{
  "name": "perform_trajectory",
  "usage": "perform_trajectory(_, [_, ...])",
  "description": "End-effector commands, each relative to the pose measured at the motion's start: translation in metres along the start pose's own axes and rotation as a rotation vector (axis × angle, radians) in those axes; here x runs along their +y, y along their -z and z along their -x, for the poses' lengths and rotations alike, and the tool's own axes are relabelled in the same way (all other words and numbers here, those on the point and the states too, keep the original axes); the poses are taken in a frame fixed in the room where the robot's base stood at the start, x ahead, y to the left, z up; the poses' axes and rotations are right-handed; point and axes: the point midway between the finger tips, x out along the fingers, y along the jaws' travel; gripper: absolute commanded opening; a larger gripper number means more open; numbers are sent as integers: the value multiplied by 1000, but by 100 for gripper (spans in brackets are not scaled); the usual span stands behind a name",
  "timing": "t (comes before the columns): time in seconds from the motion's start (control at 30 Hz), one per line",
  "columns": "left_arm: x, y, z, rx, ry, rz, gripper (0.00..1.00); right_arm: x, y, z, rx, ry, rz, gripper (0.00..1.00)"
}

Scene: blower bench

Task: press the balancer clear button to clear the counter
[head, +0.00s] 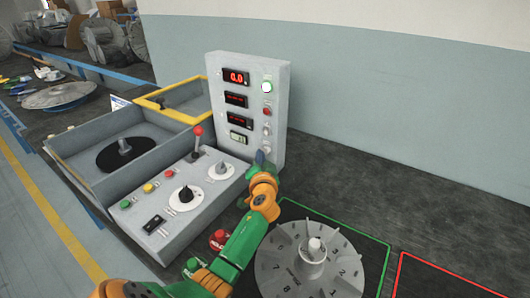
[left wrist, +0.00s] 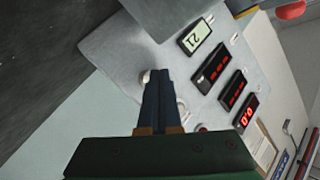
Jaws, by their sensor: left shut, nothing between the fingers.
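The balancer's upright grey panel (head: 245,100) stands at the back of the bench, with displays on its left and a column of buttons on its right. My left gripper (head: 260,157) is shut and empty, with its fingertips at the panel's lower right. In the left wrist view the dark closed fingers (left wrist: 157,76) point at the panel. A round white button (left wrist: 146,76) lies beside the fingertips, partly hidden by them; I cannot tell whether they touch. The small greenish counter display (head: 238,137) also shows in the left wrist view (left wrist: 196,37) with dark digits. My right gripper is not in view.
The sloped control box (head: 180,195) carries a red-topped lever (head: 198,131), knobs and coloured buttons. A bladed wheel (head: 310,262) lies inside a green outline in front. A red display (head: 236,76) reads 0.0. The dark bench right of the panel is clear.

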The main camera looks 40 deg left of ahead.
Motion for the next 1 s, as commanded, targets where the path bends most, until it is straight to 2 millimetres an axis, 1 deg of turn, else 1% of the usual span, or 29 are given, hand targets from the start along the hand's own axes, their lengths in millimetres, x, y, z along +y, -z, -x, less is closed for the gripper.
perform_trajectory(0.5, [3, 2, -5, 0, 0, 1, 0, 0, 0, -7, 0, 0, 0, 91])
perform_trajectory(0.83, [2, 3, -4, 0, 0, 0, 0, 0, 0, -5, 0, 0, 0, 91])
perform_trajectory(1.0, [-1, 0, 2, 0, -1, 0, 0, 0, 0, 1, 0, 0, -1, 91])
